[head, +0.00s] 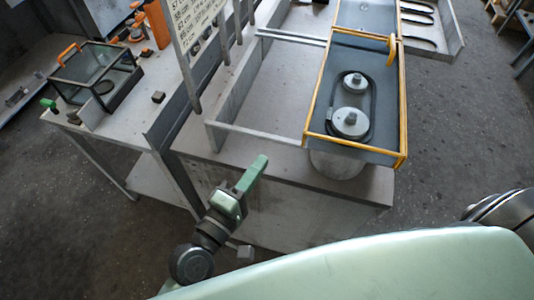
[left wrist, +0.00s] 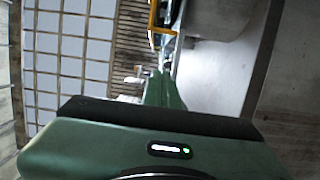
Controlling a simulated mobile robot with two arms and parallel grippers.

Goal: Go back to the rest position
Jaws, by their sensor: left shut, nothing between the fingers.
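My left gripper (head: 253,172) is held in the air in front of the near side of the workbench in the head view. Its green fingers are together and hold nothing. In the left wrist view the shut fingers (left wrist: 165,88) point away from the camera past the green gripper body. The blower housing (head: 384,133) stands on the bench to the right, apart from the gripper. It is a grey box with yellow edges, and two round metal pulleys (head: 351,123) with a dark belt around them lie in it. My right gripper is not in view.
The workbench (head: 270,160) has an empty framed bay left of the housing. A glass-sided case with an orange handle (head: 96,80) stands on the left table (head: 125,110). A lettered board (head: 190,18) stands at the back. Open floor (head: 70,220) lies at the lower left.

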